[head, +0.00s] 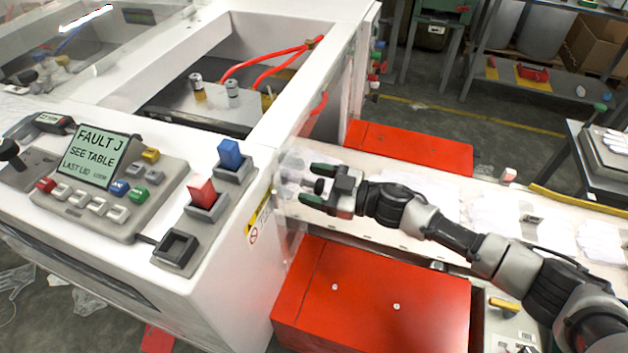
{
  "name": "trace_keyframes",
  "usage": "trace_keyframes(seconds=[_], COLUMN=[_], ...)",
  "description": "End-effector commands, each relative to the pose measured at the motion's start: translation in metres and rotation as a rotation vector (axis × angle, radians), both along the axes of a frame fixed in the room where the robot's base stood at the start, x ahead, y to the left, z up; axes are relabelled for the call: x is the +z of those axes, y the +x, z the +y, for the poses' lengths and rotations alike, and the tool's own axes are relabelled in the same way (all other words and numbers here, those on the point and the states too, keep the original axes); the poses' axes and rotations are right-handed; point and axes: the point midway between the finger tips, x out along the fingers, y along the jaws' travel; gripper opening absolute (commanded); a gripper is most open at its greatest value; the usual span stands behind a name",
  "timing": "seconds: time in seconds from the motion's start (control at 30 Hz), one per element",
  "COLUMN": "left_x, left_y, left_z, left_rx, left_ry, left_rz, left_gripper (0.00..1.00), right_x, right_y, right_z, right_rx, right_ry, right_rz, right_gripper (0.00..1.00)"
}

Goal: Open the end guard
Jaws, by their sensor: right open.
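A clear, see-through panel (288,166), which looks like the end guard, is at the right end of the white machine (225,262), where the conveyor (400,236) meets it. Its edges are faint, and I cannot tell whether it is shut or ajar. My right gripper (312,186) is open at this end, with its green-tipped fingers pointing left toward the panel. Nothing solid shows between the fingers; contact with the panel cannot be told. My left gripper is out of view.
A control panel (128,216) with a screen reading "FAULT J SEE TABLE" sits on the machine. Beside it are a red switch (202,192) and a blue switch (229,153). Red boxes (370,305) flank the conveyor, which carries white gloves (500,213).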

Motion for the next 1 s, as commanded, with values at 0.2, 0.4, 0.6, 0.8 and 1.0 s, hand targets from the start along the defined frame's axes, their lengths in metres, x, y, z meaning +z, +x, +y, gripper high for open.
trace_keyframes(seconds=[0.2,0.4,0.6,0.8,1.0], left_x=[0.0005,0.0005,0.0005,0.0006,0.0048], left_y=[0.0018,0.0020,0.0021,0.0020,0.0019], left_z=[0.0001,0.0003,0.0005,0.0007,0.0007], left_rx=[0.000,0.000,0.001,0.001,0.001], left_ry=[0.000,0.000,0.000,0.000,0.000], left_rz=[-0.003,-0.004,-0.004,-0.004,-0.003], left_gripper=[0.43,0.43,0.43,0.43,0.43], right_x=[-0.0003,-0.0002,-0.0001,0.0000,0.0008], right_y=[0.0008,0.0007,0.0007,0.0006,-0.0009], right_z=[0.0022,0.0019,0.0018,0.0017,0.0021], right_rx=[0.000,0.000,0.000,-0.001,-0.016], right_ry=[-0.001,0.000,0.000,0.000,0.001], right_rz=[-0.001,-0.001,-0.001,0.000,0.001], right_gripper=[0.65,0.46,0.16,0.00,0.00])
